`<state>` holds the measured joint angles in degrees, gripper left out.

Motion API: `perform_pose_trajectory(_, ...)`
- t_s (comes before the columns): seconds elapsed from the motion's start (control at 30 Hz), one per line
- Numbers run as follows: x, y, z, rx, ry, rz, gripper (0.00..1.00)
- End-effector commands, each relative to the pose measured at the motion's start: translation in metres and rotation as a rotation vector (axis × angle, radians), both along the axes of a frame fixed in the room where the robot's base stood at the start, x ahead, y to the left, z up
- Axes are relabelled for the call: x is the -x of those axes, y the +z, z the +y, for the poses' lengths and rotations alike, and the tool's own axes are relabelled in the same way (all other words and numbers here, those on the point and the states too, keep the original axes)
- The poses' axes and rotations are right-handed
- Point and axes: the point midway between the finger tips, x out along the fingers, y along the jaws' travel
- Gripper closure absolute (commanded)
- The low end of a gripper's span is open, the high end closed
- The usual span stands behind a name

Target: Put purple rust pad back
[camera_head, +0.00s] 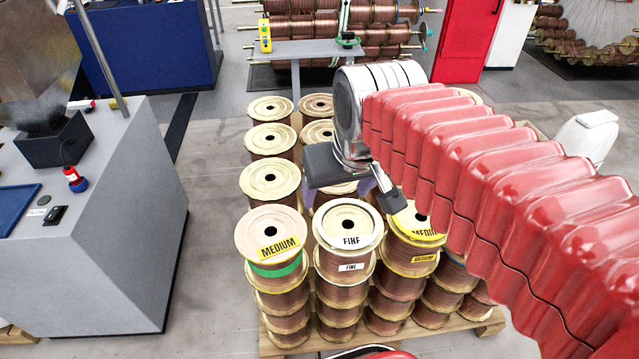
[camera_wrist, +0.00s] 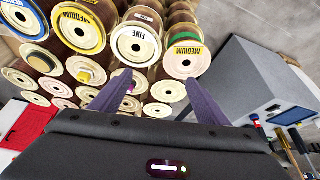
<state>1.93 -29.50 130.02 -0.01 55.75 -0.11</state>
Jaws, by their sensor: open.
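My gripper (camera_head: 345,198) is open above the pallet of copper wire spools, its two fingers pointing down and apart. In the wrist view the open fingers (camera_wrist: 160,78) show nothing held between them. A small magenta-purple patch (camera_wrist: 131,87) shows beside the left finger, among the spool tops; it may be the purple rust pad, but it is too small and partly hidden to be sure. No purple pad is clearly visible in the head view, where my arm hides part of the spools.
Spools labelled MEDIUM (camera_head: 275,233) and FINE (camera_head: 348,225) stand stacked on a wooden pallet (camera_head: 485,325). A grey bench (camera_head: 120,190) at left carries a blue tray (camera_head: 18,208) and a red bottle (camera_head: 72,176). A small grey table (camera_head: 300,49) stands behind. Floor between bench and pallet is clear.

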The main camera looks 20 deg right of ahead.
Motion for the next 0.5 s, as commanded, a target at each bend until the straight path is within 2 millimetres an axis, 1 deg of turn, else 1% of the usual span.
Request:
perform_pose_trajectory(0.03,0.011,-0.004,0.002,0.001,0.005,-0.014,0.31)
perform_pose_trajectory(0.1,0.025,-0.011,0.005,0.001,0.012,-0.029,0.31)
perform_pose_trajectory(0.23,0.046,-0.024,0.009,0.001,0.023,-0.056,0.31)
perform_pose_trajectory(0.33,0.057,-0.032,0.011,0.0,0.028,-0.07,0.31)
perform_pose_trajectory(0.5,0.064,-0.038,0.012,0.0,0.032,-0.078,0.31)
